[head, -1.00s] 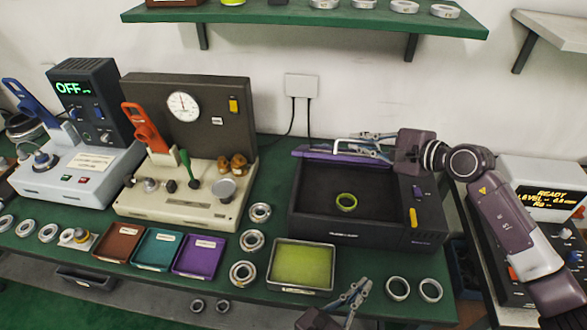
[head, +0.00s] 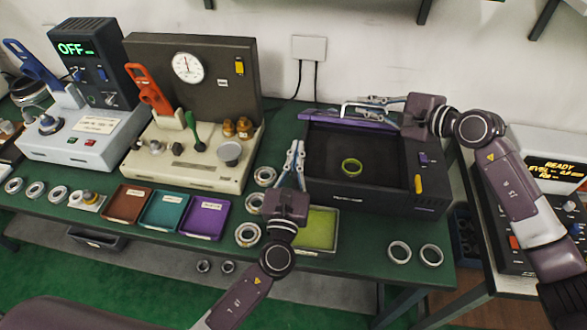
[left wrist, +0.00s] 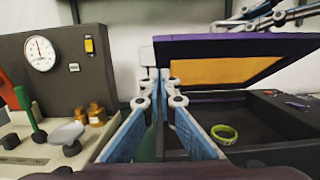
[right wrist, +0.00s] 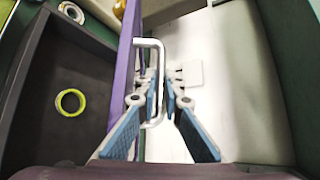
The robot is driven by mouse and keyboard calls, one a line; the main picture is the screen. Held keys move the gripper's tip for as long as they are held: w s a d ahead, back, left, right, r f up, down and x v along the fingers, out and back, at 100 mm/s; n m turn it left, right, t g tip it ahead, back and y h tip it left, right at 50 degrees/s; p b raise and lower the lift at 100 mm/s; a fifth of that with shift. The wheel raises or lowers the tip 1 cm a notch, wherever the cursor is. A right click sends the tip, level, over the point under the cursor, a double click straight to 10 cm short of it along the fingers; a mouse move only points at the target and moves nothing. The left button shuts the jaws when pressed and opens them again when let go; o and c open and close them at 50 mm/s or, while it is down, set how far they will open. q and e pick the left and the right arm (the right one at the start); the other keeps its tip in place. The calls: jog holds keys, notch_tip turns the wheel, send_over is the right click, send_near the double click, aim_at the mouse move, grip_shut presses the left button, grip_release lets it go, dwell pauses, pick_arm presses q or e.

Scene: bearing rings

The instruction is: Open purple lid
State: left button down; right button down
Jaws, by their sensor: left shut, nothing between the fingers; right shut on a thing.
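The purple lid (head: 348,119) stands raised at the back of the black box (head: 340,194). In the left wrist view the purple lid (left wrist: 275,46) is tilted up, with an orange-yellow panel on its underside. My right gripper (head: 362,106) is shut on the white lid handle (right wrist: 151,43), which passes between its fingers in the right wrist view. My left gripper (head: 296,146) is shut and empty, upright just left of the box's front left corner. A yellow-green ring (head: 351,166) lies on the dark floor inside the box.
A beige gauge machine (head: 180,150) stands left of the box. Brown, teal and purple trays (head: 206,217) line the front edge. A yellow-green tray (head: 322,230) is partly behind my left gripper. Two rings (head: 399,252) lie at the front right.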

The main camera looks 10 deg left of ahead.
pick_arm(q)
jog(key=shift+w+r, duration=1.65)
jog(key=shift+r, duration=0.05)
